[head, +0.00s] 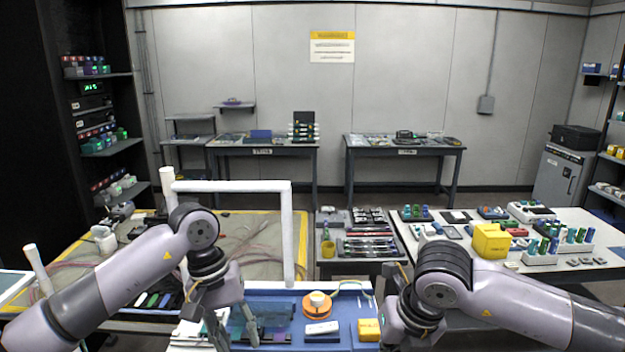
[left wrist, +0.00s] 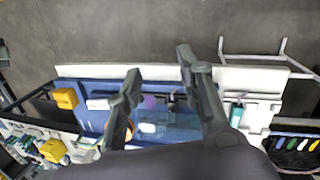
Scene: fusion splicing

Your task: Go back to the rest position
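My left gripper (head: 234,335) hangs over the left part of the blue work mat (head: 349,305). In the left wrist view its two fingers (left wrist: 159,64) stand apart with nothing between their tips. A clear bluish panel (left wrist: 180,124) lies on the mat beyond the fingers in that view. My right gripper (head: 405,335) is at the bottom of the head view, right of the mat; its fingers are cut off or hidden, so I cannot tell its state.
An orange round spool (head: 318,306), a white box (head: 322,328) and a yellow box (head: 369,329) are on the mat. A white tube frame (head: 288,235) rises behind it. A side table (head: 590,220) at right holds many parts. The floor (head: 325,200) behind is clear.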

